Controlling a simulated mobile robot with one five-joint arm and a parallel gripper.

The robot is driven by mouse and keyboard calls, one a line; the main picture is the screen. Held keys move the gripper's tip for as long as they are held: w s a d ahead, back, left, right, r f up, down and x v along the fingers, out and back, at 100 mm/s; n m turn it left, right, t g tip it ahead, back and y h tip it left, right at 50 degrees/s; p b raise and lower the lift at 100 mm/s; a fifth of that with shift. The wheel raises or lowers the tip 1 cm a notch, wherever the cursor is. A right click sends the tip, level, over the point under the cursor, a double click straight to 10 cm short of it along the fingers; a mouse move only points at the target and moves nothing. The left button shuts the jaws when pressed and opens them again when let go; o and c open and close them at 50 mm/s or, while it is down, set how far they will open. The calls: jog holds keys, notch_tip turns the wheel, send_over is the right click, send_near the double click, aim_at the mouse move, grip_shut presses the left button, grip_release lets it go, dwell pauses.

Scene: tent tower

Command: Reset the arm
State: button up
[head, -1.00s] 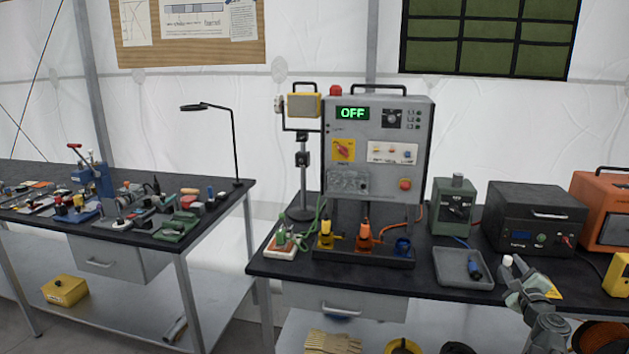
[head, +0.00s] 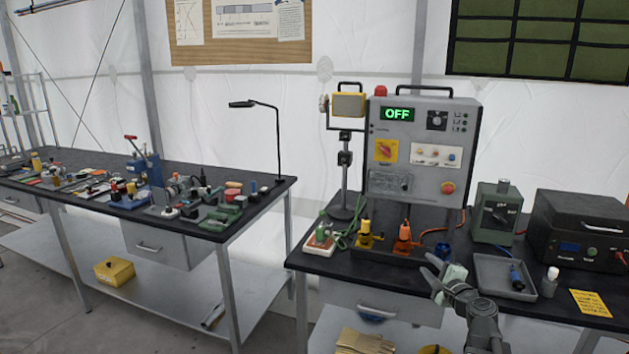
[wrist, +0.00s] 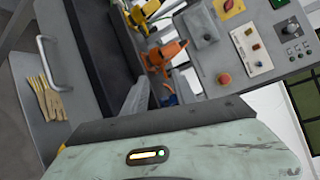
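My gripper (head: 436,274) is in front of the right table's front edge in the head view. Its grey fingers are spread apart and point left, with nothing seen between them. In the wrist view my pale green gripper housing fills the bottom, and one grey finger (wrist: 138,95) shows beside the table edge. The other finger is not clear there. The grey control panel (head: 421,150) with an OFF display stands behind, and my gripper is apart from it.
Yellow and orange plugs (head: 404,233) stand before the panel. A grey tray (head: 490,272) holds a blue-handled item near my arm. Gloves (head: 365,343) lie on the lower shelf. A cluttered left table (head: 235,229) stands across a gap.

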jog(key=a+f+n+g+y, duration=0.2)
jog(key=a+n, duration=0.1)
jog(key=a, duration=0.5)
jog(key=a+f+n+g+y, duration=0.2)
jog(key=a+f+n, duration=0.1)
jog(key=a, duration=0.4)
jog(key=s+a+f+n+g, duration=0.6)
jog(key=s+a+f+n, duration=0.35)
jog(key=a, duration=0.25)
jog(key=s+d+f+n+g+h, duration=0.4)
jog(key=s+d+f+g+h, duration=0.25)
jog(key=s+d, duration=0.35)
notch_tip(320, 180, up, 13)
jog(key=s+a+p, duration=0.1)
jog(key=p, duration=1.1)
jog(key=shift+s+a+p, duration=0.15)
jog(key=shift+a+p, duration=0.05)
jog(key=shift+p, duration=0.2)
